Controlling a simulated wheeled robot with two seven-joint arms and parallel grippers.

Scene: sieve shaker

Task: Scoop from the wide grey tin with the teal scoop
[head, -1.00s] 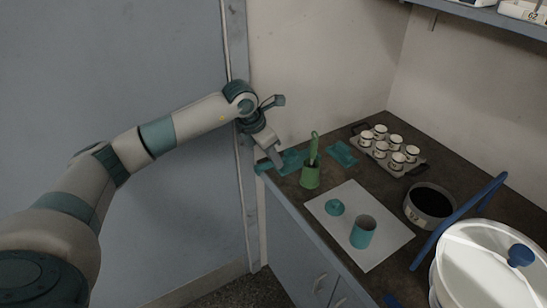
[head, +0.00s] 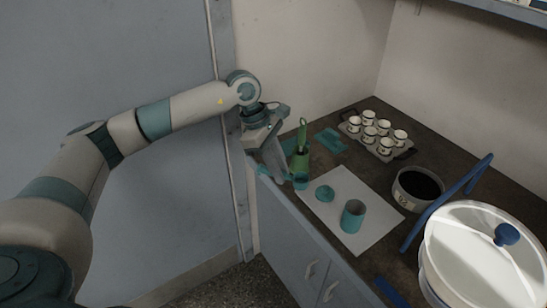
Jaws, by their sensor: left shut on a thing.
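My left gripper (head: 277,175) is shut on the teal scoop (head: 300,181). The scoop's cup shows just right of the fingertips, in front of the green holder, near the counter's left edge. The fingers hide part of its handle. The wide grey tin (head: 408,196) stands open on the counter to the right, with dark contents inside and a label on its front. My gripper is well to the left of this tin. My right gripper is not in view.
A green holder with a green tool (head: 301,158) stands close beside my gripper. A tray of several cups (head: 404,154) is behind. A blue bar and white lidded vessel (head: 470,262) flank the tin's right.

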